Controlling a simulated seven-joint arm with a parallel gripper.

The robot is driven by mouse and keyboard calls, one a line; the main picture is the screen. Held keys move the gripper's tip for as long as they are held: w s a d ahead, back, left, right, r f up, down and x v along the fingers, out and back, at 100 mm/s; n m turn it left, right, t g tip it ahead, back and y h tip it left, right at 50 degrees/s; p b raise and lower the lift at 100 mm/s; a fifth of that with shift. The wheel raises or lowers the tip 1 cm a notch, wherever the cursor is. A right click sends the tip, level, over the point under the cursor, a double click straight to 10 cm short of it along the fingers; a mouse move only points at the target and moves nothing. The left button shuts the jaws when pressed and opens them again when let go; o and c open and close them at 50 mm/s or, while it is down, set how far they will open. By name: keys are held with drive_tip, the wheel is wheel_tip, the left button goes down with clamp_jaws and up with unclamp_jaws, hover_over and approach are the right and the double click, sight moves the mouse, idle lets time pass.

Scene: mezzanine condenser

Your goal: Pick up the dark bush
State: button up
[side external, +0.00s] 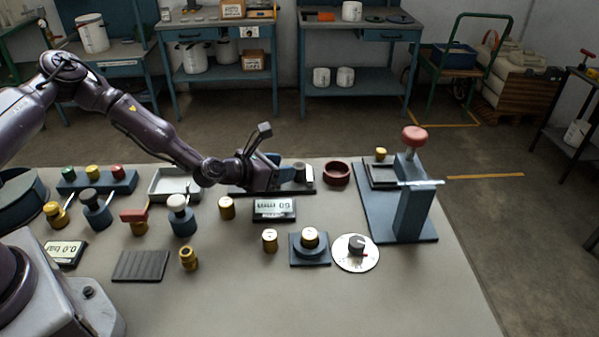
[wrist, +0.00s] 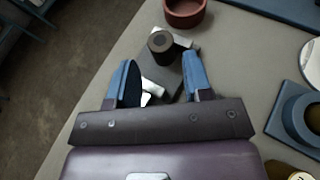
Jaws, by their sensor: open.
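The dark bush (wrist: 160,42) is a short dark cylinder with a hole in its top. In the wrist view it stands upright just beyond the fingertips, roughly centred between them. In the side view the bush (side external: 299,172) shows at the right end of a low dark and pale fixture (side external: 250,190). My gripper (wrist: 161,75) is open, with its two blue fingers apart and nothing held between them. In the side view my gripper (side external: 284,170) reaches in low from the left, close to the bush, and hides much of the fixture.
A blue press (side external: 412,212) with a red knob stands farther right. A display block (side external: 273,210) and several brass pieces stand in front. The bench's front right is clear.

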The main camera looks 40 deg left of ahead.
sight(299, 166)
drive_tip(key=shift+x, duration=2.1)
drive_tip(key=c, duration=0.7)
drive_tip(key=shift+r, duration=0.6)
drive_tip(key=s+a+r+n+y, duration=0.1)
drive_tip(key=s+r+n+y, duration=0.1)
drive_tip(key=s+r, duration=1.1)
drive_tip(key=shift+s+a+r+y, duration=0.25)
drive_tip(key=shift+s+r+y, duration=0.05)
drive_tip(key=shift+r, duration=1.85)
